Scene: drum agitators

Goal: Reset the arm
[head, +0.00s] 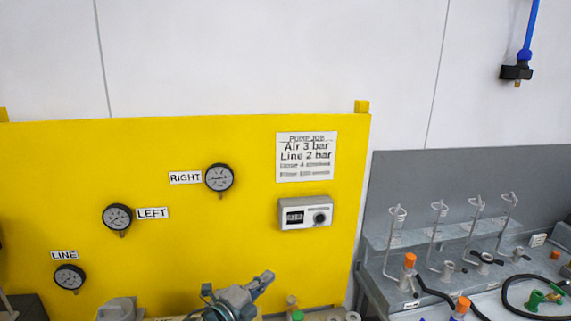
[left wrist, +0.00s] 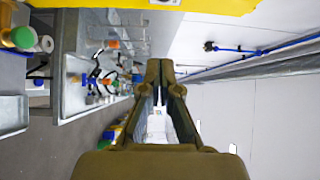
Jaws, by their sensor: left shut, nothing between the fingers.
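My left gripper (left wrist: 160,68) fills the middle of the left wrist view. Its two olive-brown fingers meet or nearly meet at the tips, with a narrow gap farther back that shows only pale background. It is shut and holds nothing. It hangs in free space, apart from the bench and wall. In the head view a grey jointed piece with a teal ring (head: 238,300) shows at the bottom edge, cut off; I cannot tell whether it is my gripper. My right gripper is in neither view.
A yellow panel (head: 80,180) carries gauges, labels, a sign (head: 307,157) and a white control box (head: 305,213). A grey bench (head: 375,297) at right holds wire stands, orange-capped bottles and hoses. A blue hose (head: 530,25) hangs upper right.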

